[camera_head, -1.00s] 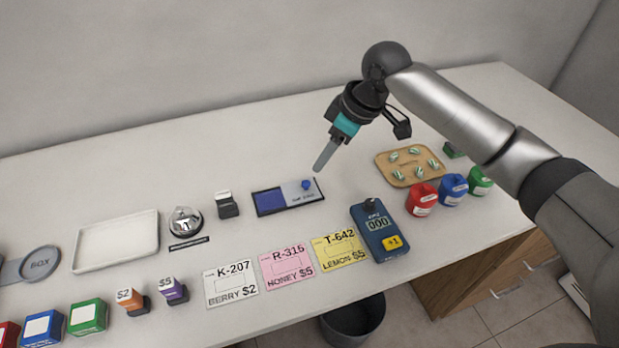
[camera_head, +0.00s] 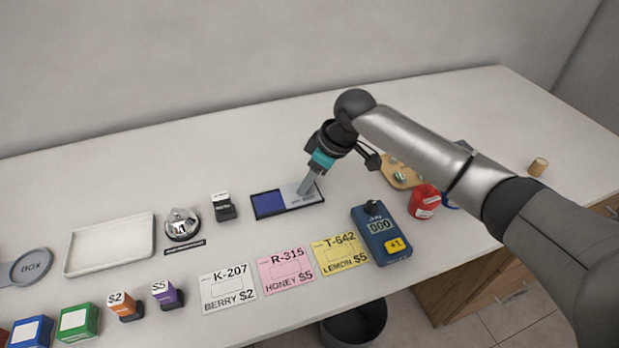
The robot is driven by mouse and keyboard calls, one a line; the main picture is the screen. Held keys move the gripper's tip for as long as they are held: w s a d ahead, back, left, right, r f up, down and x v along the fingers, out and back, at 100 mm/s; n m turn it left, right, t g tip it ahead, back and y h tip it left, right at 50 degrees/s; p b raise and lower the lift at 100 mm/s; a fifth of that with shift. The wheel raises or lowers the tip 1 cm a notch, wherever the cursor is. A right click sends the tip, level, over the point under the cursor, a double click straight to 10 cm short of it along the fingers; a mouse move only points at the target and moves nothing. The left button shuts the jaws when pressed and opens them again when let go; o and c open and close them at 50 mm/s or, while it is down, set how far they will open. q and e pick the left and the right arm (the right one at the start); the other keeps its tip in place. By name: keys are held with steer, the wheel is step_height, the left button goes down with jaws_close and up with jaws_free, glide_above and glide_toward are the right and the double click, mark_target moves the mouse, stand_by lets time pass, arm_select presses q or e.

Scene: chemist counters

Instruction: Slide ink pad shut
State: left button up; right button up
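The ink pad (camera_head: 270,203) lies flat on the counter, a dark-edged rectangle with blue ink showing on its left part and a light grey sliding lid (camera_head: 292,198) over its right part. My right gripper (camera_head: 305,192) points down at the lid's right part. The blue knob on the lid is hidden behind or between the fingers. I cannot tell whether the fingers touch or grip it. My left gripper is not in view.
Just left of the pad stand a small black stamp (camera_head: 223,207) and a bell (camera_head: 182,224). A blue counter device (camera_head: 381,234) and price cards (camera_head: 341,254) lie in front. A white tray (camera_head: 110,245) is at the left. The counter behind the pad is clear.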

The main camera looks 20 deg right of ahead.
jaws_close()
stand_by(1.1)
